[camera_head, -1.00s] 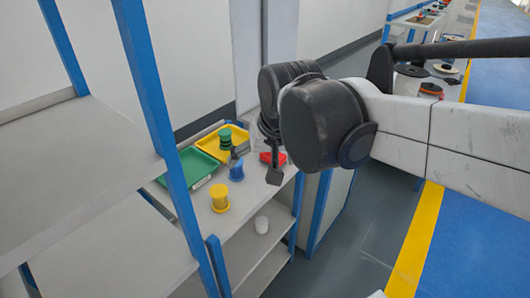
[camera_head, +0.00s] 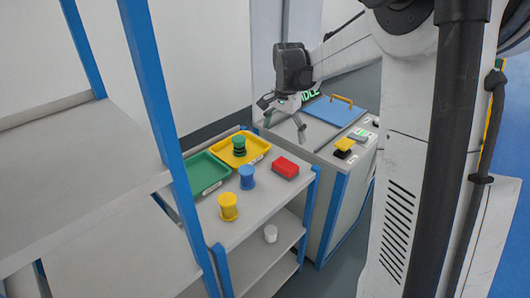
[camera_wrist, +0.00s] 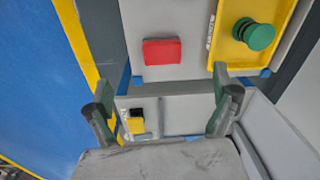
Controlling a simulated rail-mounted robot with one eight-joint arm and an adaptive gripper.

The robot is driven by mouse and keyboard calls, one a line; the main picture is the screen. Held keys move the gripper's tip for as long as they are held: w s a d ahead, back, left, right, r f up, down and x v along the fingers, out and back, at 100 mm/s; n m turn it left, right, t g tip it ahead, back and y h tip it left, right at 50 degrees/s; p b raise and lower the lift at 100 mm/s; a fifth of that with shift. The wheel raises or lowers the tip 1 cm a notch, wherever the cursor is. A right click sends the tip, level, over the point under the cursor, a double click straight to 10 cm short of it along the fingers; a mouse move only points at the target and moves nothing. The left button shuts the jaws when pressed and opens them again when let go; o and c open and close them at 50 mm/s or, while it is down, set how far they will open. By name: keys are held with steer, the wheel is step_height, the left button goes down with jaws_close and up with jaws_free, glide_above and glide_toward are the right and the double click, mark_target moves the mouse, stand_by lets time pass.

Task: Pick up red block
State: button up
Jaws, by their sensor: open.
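The red block (camera_head: 285,167) lies on the grey shelf top (camera_head: 262,200), near its right edge, in the head view. It is fully visible there and in the wrist view (camera_wrist: 162,52), upper middle. My gripper (camera_head: 283,116) is in the air behind the block, beside the shelf and above the neighbouring cabinet. In the wrist view, the two fingers of my gripper (camera_wrist: 160,82) are wide apart with nothing between them. The block appears beyond the fingertips, apart from them.
A yellow tray (camera_head: 261,145) with a green spool (camera_head: 239,146), a green tray (camera_head: 208,175), a blue spool (camera_head: 246,177) and a yellow spool (camera_head: 228,206) stand left of the block. The cabinet (camera_head: 325,150) carries a blue panel (camera_head: 335,111). A blue shelf post (camera_head: 150,80) stands at left.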

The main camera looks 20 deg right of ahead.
mark_target(285, 164)
steer(key=shift+m+g, duration=0.4)
steer(key=shift+m, duration=0.3)
steer(key=w+d+f, duration=0.1)
steer(key=f, duration=0.4)
steer(key=d+f, duration=0.1)
steer(key=f, duration=0.5)
steer(key=w+d+f+b, duration=0.1)
steer(key=f, duration=0.5)
steer(key=shift+w, duration=0.35)
steer(key=shift+c, duration=0.3)
steer(key=c, duration=1.3)
steer(key=shift+r, duration=0.15)
